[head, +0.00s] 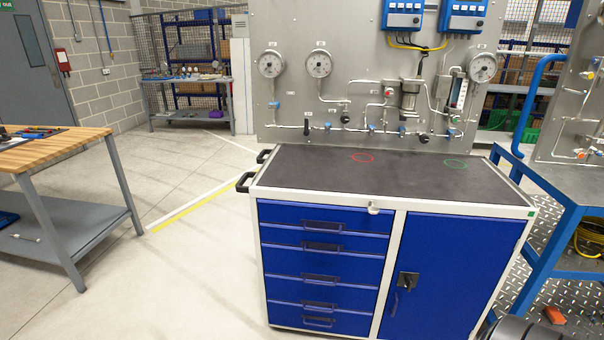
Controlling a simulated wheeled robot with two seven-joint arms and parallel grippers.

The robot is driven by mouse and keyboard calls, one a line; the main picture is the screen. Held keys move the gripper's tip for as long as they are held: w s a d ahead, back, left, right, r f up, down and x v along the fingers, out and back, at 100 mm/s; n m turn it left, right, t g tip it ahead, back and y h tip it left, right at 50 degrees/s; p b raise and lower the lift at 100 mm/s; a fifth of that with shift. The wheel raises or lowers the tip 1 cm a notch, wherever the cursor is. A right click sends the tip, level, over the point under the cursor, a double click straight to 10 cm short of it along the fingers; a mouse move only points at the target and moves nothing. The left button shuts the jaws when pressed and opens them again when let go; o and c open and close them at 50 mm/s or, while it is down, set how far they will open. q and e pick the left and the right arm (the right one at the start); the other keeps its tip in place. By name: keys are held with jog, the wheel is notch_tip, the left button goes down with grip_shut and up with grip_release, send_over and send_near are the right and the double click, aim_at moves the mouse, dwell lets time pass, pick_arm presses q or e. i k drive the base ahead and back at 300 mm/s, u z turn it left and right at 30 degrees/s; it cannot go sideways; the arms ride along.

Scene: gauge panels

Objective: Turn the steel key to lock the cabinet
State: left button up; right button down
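The cabinet (456,238) is a blue unit in a white frame, with several drawers (320,246) on its left and a door on its right. All drawers and the door look shut. Neither of my grippers is in view.
The dark cabinet top (320,175) is clear apart from a red and a green ring mark. A gauge panel (290,100) rises behind it. A wooden workbench (60,148) stands left, a blue frame (560,215) right. Open floor (190,265) lies between bench and cabinet.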

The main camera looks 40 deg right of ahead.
aim_at(372, 210)
jog(key=z, duration=1.8)
